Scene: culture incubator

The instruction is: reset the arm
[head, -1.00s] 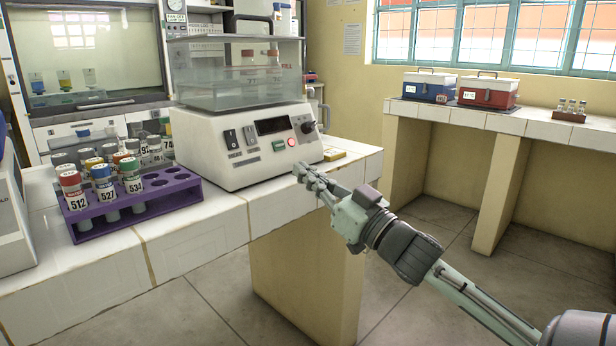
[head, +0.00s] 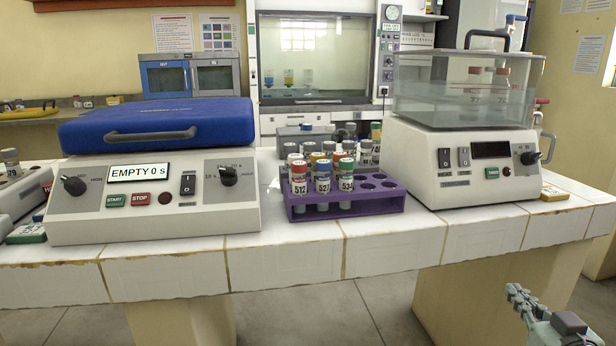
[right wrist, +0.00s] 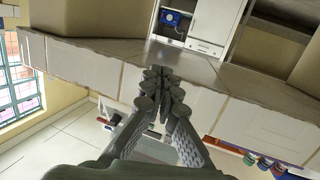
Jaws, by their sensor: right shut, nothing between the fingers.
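My right gripper (head: 520,298) shows at the lower right of the head view, in front of the bench edge and below the water bath. Its fingers are shut and empty, and most of the arm is out of frame. In the right wrist view the closed fingers (right wrist: 162,85) point toward the bench front, with nothing between them. My left gripper is in neither view.
On the tiled bench (head: 390,247) stand a blue-lidded machine (head: 160,128) reading "EMPTY 0 s", a purple rack (head: 385,206) with capped tubes, and a water bath (head: 465,150) with a clear cover. Floor (head: 375,310) shows free before the bench.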

